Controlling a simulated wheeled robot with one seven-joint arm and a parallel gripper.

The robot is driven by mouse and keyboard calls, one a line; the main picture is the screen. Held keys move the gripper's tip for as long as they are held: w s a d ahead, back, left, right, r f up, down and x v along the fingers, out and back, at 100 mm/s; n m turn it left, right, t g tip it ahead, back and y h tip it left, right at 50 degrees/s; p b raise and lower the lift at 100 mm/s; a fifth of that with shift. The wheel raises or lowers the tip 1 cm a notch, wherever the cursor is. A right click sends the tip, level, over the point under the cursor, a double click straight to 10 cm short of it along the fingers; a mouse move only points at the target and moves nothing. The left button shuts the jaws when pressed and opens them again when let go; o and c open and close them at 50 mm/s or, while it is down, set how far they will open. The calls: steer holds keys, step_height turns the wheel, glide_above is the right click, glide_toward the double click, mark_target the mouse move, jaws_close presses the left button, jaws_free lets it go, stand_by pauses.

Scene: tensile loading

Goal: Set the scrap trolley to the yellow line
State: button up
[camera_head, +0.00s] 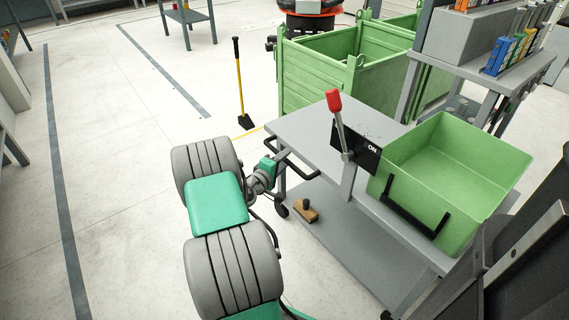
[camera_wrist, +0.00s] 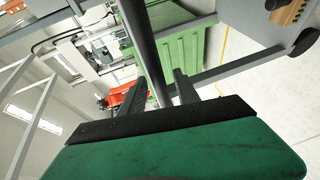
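The scrap trolley (camera_head: 300,130) is a grey cart with a dark handle (camera_head: 305,172) at its left end and a caster below. A green open bin (camera_head: 440,175) sits on it at the right. My gripper (camera_head: 268,172) is at the handle. In the wrist view, a dark bar (camera_wrist: 143,35), likely the handle, runs between the fingers of my gripper (camera_wrist: 160,88). I cannot tell whether they are clamped on it. The yellow line (camera_head: 247,132) shows as a short strip on the floor beyond the trolley; a yellow strip also shows in the wrist view (camera_wrist: 225,48).
Large green crates (camera_head: 318,75) stand behind the trolley. A yellow-handled shovel (camera_head: 240,85) stands left of them. A red lever (camera_head: 335,105) with an ON plate rises near the trolley. A brown brush (camera_head: 306,211) is low by the caster. The floor at left is clear.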

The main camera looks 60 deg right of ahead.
steer(key=shift+d, duration=0.4)
steer(key=shift+c, duration=0.2)
jaws_close()
steer(key=shift+w+f, duration=0.1)
stand_by(0.9)
